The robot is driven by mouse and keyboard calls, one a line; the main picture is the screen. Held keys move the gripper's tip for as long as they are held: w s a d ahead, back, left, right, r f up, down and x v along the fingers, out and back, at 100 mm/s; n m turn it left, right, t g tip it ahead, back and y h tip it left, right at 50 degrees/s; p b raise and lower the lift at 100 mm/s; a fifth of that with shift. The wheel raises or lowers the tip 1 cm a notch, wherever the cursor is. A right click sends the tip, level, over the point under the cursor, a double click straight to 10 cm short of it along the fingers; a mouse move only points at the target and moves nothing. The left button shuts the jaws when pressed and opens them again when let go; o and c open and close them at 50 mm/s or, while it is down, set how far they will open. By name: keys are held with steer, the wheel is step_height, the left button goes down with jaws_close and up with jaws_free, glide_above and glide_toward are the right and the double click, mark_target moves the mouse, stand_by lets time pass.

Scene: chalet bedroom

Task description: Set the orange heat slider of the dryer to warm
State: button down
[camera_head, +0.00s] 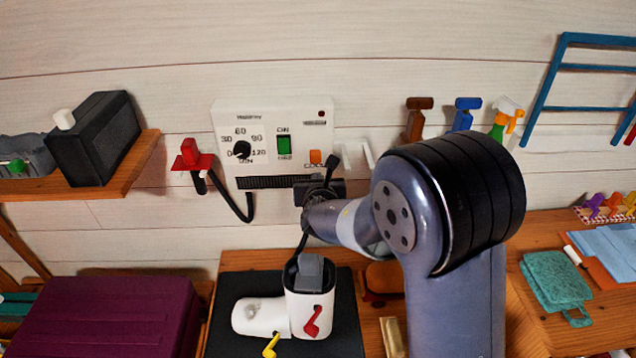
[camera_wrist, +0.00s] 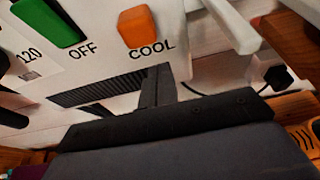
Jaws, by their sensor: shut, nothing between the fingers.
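The dryer (camera_head: 272,125) is a white wall box with a black timer knob (camera_head: 242,149), a green switch (camera_head: 284,144) and a dark vent grille. Its orange heat slider (camera_head: 316,157) sits at the lower right of the panel. In the wrist view the orange slider (camera_wrist: 137,26) is just above the word COOL; any other label for it is out of frame. My gripper (camera_wrist: 158,82) is shut and empty, its fingertips below the slider and in front of the grille's right end, seemingly apart from the slider. In the head view my gripper (camera_head: 332,165) is partly hidden by my wrist.
White prongs (camera_head: 357,158) stick out right of the dryer. A red holder (camera_head: 192,157) with a black cord hangs at its left. Spray bottles (camera_head: 465,113) are on the wall at right.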

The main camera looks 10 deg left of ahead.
mark_target(317, 163)
steer(key=shift+s+r, duration=0.15)
steer(key=shift+r, duration=0.75)
steer(key=shift+r+p, duration=0.5)
steer(key=shift+p, duration=0.1)
step_height(317, 163, up, 6)
steer(key=shift+p, duration=1)
steer(key=shift+f+b, duration=0.55)
steer(key=shift+b, duration=0.05)
step_height(317, 163, down, 3)
steer(key=b, duration=0.3)
steer(key=shift+f, duration=0.2)
steer(key=v, duration=1)
steer(key=shift+b, duration=0.45)
